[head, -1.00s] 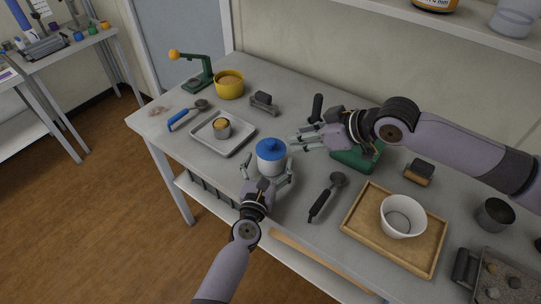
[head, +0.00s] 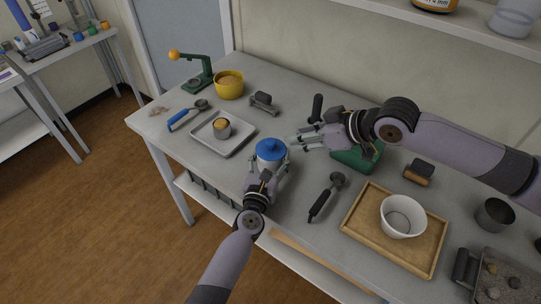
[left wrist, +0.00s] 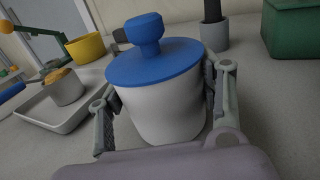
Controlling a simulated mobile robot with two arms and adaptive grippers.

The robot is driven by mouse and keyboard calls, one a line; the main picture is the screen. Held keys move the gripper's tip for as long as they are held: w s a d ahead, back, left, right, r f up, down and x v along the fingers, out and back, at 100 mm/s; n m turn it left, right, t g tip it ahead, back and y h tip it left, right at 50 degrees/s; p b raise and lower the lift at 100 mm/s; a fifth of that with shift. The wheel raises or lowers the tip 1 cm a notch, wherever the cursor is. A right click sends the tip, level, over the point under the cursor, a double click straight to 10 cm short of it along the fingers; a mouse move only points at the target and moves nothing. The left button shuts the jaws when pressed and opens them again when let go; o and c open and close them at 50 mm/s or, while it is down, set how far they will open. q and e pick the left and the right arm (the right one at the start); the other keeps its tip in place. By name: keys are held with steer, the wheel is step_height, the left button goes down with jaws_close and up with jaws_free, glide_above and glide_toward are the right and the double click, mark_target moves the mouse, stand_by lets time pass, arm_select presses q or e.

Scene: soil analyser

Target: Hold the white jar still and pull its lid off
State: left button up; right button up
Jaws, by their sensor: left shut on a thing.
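The white jar (left wrist: 160,112) stands upright on the table with its blue lid (left wrist: 156,62) on; the lid has a blue knob on top. The lid also shows in the head view (head: 271,150). My left gripper (head: 268,174) is shut on the jar's body, one finger on each side below the lid, as the left wrist view shows. My right gripper (head: 301,142) is just right of the jar in the head view, apart from the lid. Its fingers look spread, with nothing between them.
A metal tray (head: 240,146) with a small cup (head: 221,131) lies left of the jar. A black-handled scoop (head: 322,202) lies to its right, near a wooden tray (head: 352,222) with a white bowl (head: 403,217).

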arm_select(q)
steer(key=c, duration=0.8)
steer(key=o, duration=0.8)
steer(key=c, duration=0.7)
steer(key=shift+f, duration=0.15)
arm_select(e)
steer(key=shift+o, duration=0.3)
